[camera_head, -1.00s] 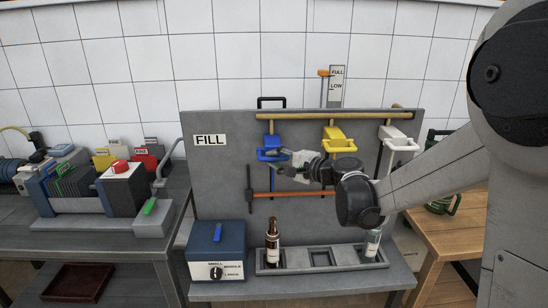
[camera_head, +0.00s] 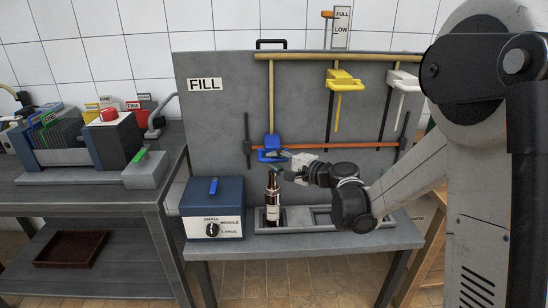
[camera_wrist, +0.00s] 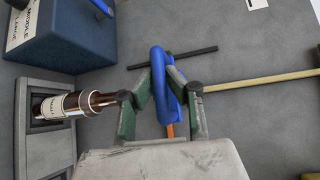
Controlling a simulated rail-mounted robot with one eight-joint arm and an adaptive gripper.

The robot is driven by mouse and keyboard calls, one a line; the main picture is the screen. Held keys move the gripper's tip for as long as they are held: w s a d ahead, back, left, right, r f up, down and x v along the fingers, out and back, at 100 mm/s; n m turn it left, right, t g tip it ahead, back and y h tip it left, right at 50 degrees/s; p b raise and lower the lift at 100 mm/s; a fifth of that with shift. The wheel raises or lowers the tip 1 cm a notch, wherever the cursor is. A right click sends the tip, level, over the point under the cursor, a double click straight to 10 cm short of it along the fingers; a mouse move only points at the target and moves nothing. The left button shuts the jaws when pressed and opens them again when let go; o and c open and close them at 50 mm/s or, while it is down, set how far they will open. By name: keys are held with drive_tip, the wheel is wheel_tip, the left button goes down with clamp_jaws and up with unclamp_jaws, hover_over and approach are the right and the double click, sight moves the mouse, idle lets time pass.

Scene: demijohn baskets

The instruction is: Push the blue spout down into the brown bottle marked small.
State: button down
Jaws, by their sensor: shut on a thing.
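The blue spout (camera_head: 269,152) hangs low on its wooden pole in front of the grey panel, just above the brown bottle (camera_head: 272,205). The brown bottle stands upright, with a pale label, in the left slot of the grey rack. My gripper (camera_head: 284,161) comes in from the right at the spout's height, its fingers shut on the spout. In the wrist view, the blue spout (camera_wrist: 158,75) lies between the green-padded fingers (camera_wrist: 165,98). The brown bottle (camera_wrist: 70,104) is at the left there, its mouth partly behind a finger. I cannot tell whether the spout touches the bottle.
A yellow spout (camera_head: 345,81) and a white spout (camera_head: 405,80) hang higher at the right. An orange horizontal bar (camera_head: 390,144) crosses the panel behind my gripper. A blue box (camera_head: 213,195) with a size dial stands left of the grey rack (camera_head: 312,225).

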drive_tip(key=shift+s+f, duration=0.15)
drive_tip(key=shift+f, duration=0.15)
drive_tip(key=c, duration=1.7)
unclamp_jaws()
drive_tip(key=v, duration=1.2)
drive_tip(key=shift+d, duration=0.1)
drive_tip(key=s+r+n+g+h+p, duration=0.3)
drive_tip(key=s+r+n+h+p, duration=0.25)
drive_tip(key=s, duration=0.65)
drive_tip(key=s+d+r+n+h+p, duration=0.1)
drive_tip(key=s+d+h, duration=0.1)
drive_tip(key=s, duration=0.3)
drive_tip(key=s+d+r+n+h+p, duration=0.2)
drive_tip(key=s+d, duration=0.1)
drive_tip(key=s, duration=0.3)
drive_tip(key=s+d+r+n+g+h+p, duration=0.1)
drive_tip(key=s+d+r+n+h, duration=0.1)
drive_tip(key=s, duration=0.3)
drive_tip(key=shift+s+d+p, duration=0.4)
drive_tip(key=shift+d, duration=0.4)
